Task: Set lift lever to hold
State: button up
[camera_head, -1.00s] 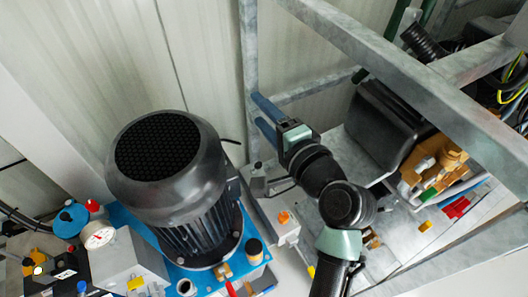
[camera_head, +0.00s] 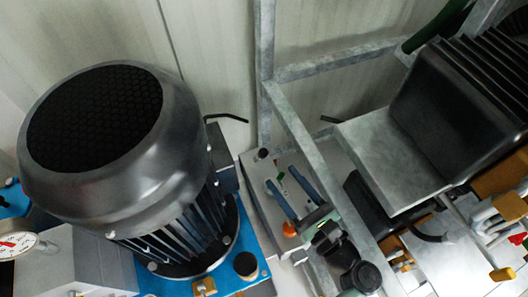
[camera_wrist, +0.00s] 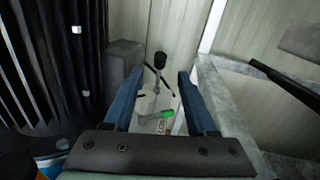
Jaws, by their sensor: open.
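A small lever with a black knob (camera_wrist: 160,60) on a thin grey shaft rises from a light grey box. In the wrist view it stands between and beyond my fingertips. The knob (camera_head: 262,153) also shows in the head view, at the box's back corner. I cannot tell for sure that this is the lift lever, nor read its position. A green-tipped part (camera_wrist: 167,114) lies lower between the fingers. My gripper (camera_head: 280,176) is open, with two blue fingers over the box; it also shows in the wrist view (camera_wrist: 160,75). No contact with the lever is visible.
A large black motor (camera_head: 110,150) stands left of my gripper. A galvanised frame (camera_head: 308,150) rises close on the right. An orange knob (camera_head: 290,229) is near the gripper. A black bent rod (camera_head: 228,117) sticks out behind the motor.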

aim_at(263, 153)
jog(key=b+x, duration=0.2)
jog(key=x, duration=0.7)
jog(key=shift+w, duration=0.1)
grip_shut()
dwell(1.1)
